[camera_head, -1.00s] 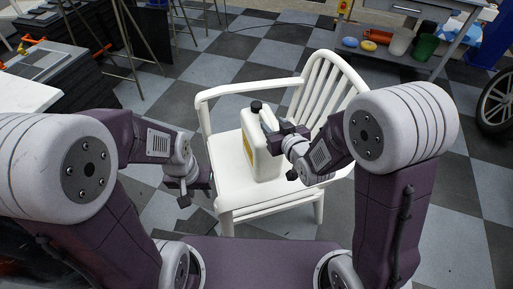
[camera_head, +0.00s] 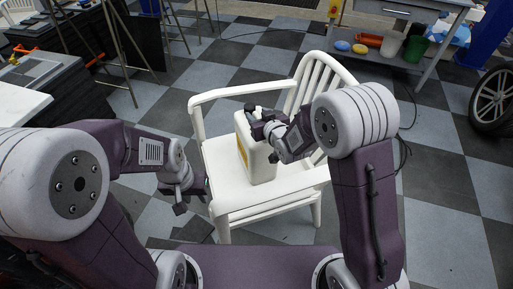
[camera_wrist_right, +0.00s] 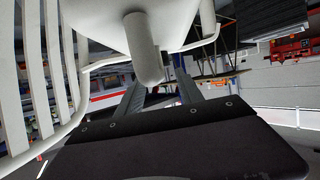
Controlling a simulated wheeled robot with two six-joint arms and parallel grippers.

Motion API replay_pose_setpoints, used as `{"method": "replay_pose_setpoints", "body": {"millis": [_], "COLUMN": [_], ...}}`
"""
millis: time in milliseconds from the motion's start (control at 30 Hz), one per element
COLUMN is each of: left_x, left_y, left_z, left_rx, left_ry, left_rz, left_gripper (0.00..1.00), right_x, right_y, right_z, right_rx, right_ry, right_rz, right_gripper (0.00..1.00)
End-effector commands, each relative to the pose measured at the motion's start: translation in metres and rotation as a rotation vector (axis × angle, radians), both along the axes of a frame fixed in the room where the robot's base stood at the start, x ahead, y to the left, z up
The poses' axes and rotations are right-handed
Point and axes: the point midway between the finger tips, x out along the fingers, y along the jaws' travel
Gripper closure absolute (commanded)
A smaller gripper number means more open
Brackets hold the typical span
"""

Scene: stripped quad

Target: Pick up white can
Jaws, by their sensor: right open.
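The white can (camera_head: 258,166), with a dark cap and a yellow label, stands upright on the seat of a white chair (camera_head: 232,192). My right gripper (camera_head: 262,124) is at the top of the can, over its handle area, and hides part of it. In the right wrist view the can (camera_wrist_right: 205,22) fills the top, and its rounded white handle (camera_wrist_right: 147,50) reaches down toward the open fingers (camera_wrist_right: 157,92); I cannot tell whether they touch it. My left gripper (camera_head: 183,192) hangs in front of the chair's left side, apart from the can; its jaws are unclear.
The chair's slatted back (camera_head: 312,92) rises behind the can, and its left armrest (camera_head: 235,91) runs beside it. A wheel (camera_head: 494,100) stands at the far right. A bench (camera_head: 405,62) with cups is behind. Checkered floor lies open around the chair.

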Motion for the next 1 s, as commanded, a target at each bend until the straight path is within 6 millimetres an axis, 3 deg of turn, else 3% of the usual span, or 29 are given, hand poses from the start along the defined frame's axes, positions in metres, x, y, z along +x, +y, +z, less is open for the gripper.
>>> {"method": "replay_pose_setpoints", "body": {"millis": [67,233,1000], "left_x": [-0.0043,-0.0068,-0.0041], "left_y": [0.0004,0.0004,0.0002], "left_z": [-0.0079,-0.0101,-0.0055], "left_rx": [0.002,0.002,0.001], "left_ry": [0.015,0.023,0.014], "left_rz": [-0.001,-0.001,-0.001], "left_gripper": [0.64,0.64,0.64], "right_x": [-0.0002,-0.0003,-0.0012], "right_y": [-0.0001,-0.0001,-0.0004], "right_z": [-0.0039,-0.0043,-0.0032], "right_rx": [0.0,0.0,-0.001], "right_ry": [0.0,0.0,0.004], "right_rz": [0.0,0.0,0.0], "right_gripper": [0.57,1.0,1.0]}}
